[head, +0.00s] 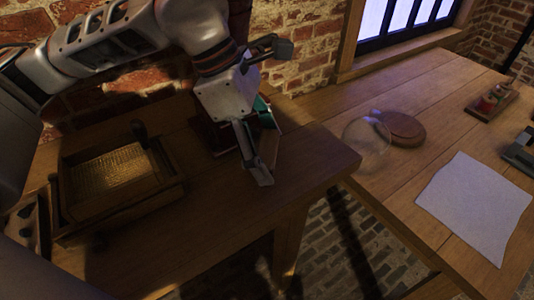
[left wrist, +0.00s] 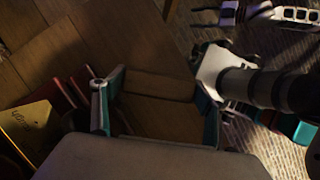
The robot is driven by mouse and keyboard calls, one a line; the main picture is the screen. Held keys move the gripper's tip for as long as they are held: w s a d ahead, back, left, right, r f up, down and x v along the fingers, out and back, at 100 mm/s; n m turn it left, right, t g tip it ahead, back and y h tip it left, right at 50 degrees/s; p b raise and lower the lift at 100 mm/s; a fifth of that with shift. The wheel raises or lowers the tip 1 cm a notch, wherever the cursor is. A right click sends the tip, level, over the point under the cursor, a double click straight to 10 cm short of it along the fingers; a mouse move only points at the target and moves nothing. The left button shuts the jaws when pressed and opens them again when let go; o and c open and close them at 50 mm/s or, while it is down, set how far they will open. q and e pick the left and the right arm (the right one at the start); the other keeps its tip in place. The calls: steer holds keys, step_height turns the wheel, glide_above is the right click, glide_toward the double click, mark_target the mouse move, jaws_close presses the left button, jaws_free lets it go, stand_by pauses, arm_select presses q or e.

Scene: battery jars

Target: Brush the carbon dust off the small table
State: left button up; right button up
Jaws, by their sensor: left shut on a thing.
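My left gripper (head: 270,110) is above the far part of the wooden table on the left (head: 225,215). In the left wrist view its teal-padded fingers (left wrist: 160,105) stand wide apart, one on each side of a brown wooden thing (left wrist: 160,85). It is shut on this thing, which is dark and partly hidden, so I cannot tell for certain that it is a brush. I cannot make out carbon dust on the table.
A wooden box with a mesh top (head: 110,175) stands on the left table. A larger table on the right bears a white sheet (head: 475,205), a clear glass dome (head: 367,145) and a round wooden disc (head: 402,128). A gap with brick floor lies between the tables. A brick wall stands close behind.

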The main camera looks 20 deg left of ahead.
arm_select(q)
steer(key=shift+s+a+r, duration=0.1)
steer(key=shift+r, duration=0.6)
step_height(320, 180, up, 2)
steer(key=shift+r+p, duration=0.1)
steer(key=shift+p, duration=0.7)
steer(key=shift+r+p, duration=0.45)
steer(key=shift+r, duration=0.5)
arm_select(e)
steer(key=shift+w+a+r, duration=0.15)
steer(key=shift+a+r, duration=0.5)
steer(key=shift+r, duration=0.15)
steer(key=shift+f, duration=0.1)
steer(key=shift+w+d, duration=0.1)
steer(key=shift+w, duration=0.05)
